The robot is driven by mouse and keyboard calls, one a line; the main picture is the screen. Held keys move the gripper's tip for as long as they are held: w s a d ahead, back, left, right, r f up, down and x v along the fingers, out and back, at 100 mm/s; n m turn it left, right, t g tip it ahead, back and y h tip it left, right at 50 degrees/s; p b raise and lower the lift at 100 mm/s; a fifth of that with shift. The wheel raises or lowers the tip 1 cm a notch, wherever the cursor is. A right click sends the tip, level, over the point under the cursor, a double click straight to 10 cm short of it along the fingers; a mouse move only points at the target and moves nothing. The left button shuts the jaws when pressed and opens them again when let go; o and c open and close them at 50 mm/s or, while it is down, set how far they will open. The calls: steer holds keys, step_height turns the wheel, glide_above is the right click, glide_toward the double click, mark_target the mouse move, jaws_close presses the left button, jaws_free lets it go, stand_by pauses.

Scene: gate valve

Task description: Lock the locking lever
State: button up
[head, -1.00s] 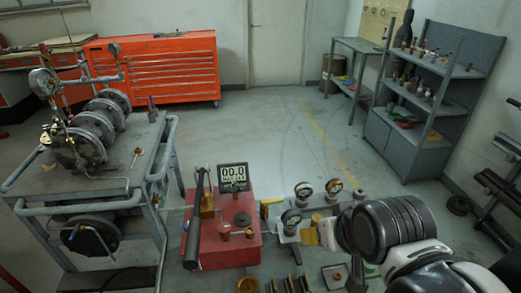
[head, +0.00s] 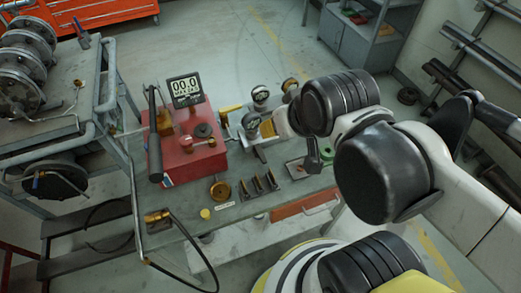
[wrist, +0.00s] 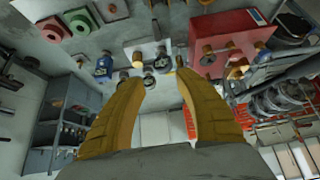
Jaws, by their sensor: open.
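My gripper (wrist: 157,82) is open in the wrist view, its two yellow-brown fingers apart with nothing between them. In the head view my arm hides most of it; it is near the gauges on the bench. A dark upright lever-like piece (head: 312,155) stands by a small plate on the bench, just left of my arm; it may be the locking lever, but I cannot tell. A long black handle (head: 154,135) rises at the left of the red pump box (head: 190,160). The red box also shows in the wrist view (wrist: 225,38). I cannot tell any lever's locked state.
Several round gauges (head: 260,95) stand on the bench behind my arm. A brass ring (head: 220,190) and a row of dark pieces (head: 260,186) lie on the bench front. A black hose (head: 185,235) hangs over its edge.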

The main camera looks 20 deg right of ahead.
steer(key=c, duration=0.5)
steer(key=shift+w+d+m, duration=0.15)
steer(key=shift+w+m, duration=0.05)
steer(key=shift+m, duration=0.2)
jaws_close()
steer(key=w+d+f+m+g+y+p, duration=0.1)
steer(key=w+d+f+m+g, duration=0.2)
steer(key=f+m, duration=0.4)
steer(key=w+d+f+m+g+y+p, duration=0.1)
steer(key=w+d+f+m+g, duration=0.3)
steer(key=f+m, duration=0.4)
steer(key=shift+w+d+m+y, duration=0.4)
steer(key=shift+w+d+m, duration=0.5)
steer(key=shift+d+m, duration=0.3)
steer(key=shift+f, duration=0.1)
